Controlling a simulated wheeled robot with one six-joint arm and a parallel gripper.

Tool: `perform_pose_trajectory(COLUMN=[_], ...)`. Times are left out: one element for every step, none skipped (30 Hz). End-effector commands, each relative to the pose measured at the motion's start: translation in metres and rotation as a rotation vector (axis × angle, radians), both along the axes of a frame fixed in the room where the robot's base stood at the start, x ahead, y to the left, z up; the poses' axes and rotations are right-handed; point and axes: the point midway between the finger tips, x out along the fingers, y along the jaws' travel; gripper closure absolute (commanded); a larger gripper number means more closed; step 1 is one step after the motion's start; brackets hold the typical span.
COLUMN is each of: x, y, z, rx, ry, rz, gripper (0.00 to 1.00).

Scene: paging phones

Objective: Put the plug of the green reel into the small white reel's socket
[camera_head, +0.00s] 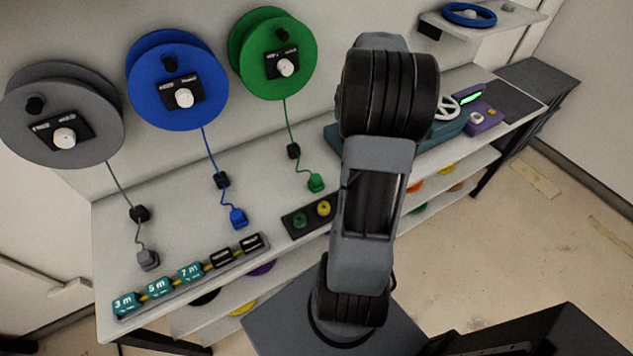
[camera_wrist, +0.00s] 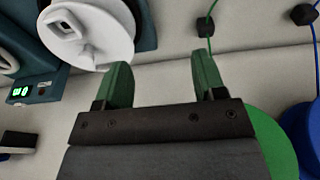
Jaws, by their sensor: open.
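The green reel (camera_head: 273,54) hangs on the wall, and part of its disc shows at the lower right of the wrist view (camera_wrist: 268,140). Its green cable runs down through a black block (camera_head: 293,151) to the green plug (camera_head: 316,183), which lies on the table. The plug is out of the wrist view. The small white reel (camera_wrist: 108,38), with a square white socket (camera_wrist: 66,25), is at the upper left of the wrist view, on a teal housing. My arm hides it in the head view. My gripper (camera_wrist: 161,68) has green fingers, apart and empty, near the white reel.
A grey reel (camera_head: 60,115) and a blue reel (camera_head: 177,80) hang left of the green one, their plugs on the table. A labelled strip (camera_head: 190,272) and a dark tray with knobs (camera_head: 296,224) lie near the front edge. A purple device (camera_head: 484,117) stands right of my arm.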

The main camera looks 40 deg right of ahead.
Motion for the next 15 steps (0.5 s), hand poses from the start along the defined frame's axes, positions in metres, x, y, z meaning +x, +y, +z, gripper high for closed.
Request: perform_pose_trajectory(x=[0.002, 0.002, 0.003, 0.003, 0.004, 0.005, 0.006, 0.006, 0.007, 0.008, 0.008, 0.009, 0.010, 0.010, 0.011], y=[0.010, 0.015, 0.022, 0.027, 0.032, 0.039, 0.044, 0.048, 0.055, 0.060, 0.065, 0.072, 0.077, 0.082, 0.089], z=[-0.014, -0.017, -0.022, -0.026, -0.029, -0.034, -0.038, -0.042, -0.046, -0.050, -0.054, -0.058, -0.062, -0.066, -0.071], rx=[-0.001, -0.001, -0.001, -0.001, -0.001, -0.001, -0.002, -0.002, -0.002, -0.001, -0.001, -0.001, -0.002, -0.001, -0.001], ry=[-0.001, -0.001, -0.001, -0.001, -0.001, 0.000, -0.001, -0.001, -0.001, 0.000, 0.000, -0.001, -0.001, -0.001, -0.001], rz=[0.005, 0.004, 0.004, 0.005, 0.005, 0.004, 0.005, 0.005, 0.005, 0.006, 0.005, 0.006, 0.005, 0.005, 0.005], gripper=[0.36, 0.36, 0.36, 0.36, 0.36, 0.36, 0.36, 0.36, 0.36, 0.36, 0.36, 0.36, 0.36, 0.36, 0.36])
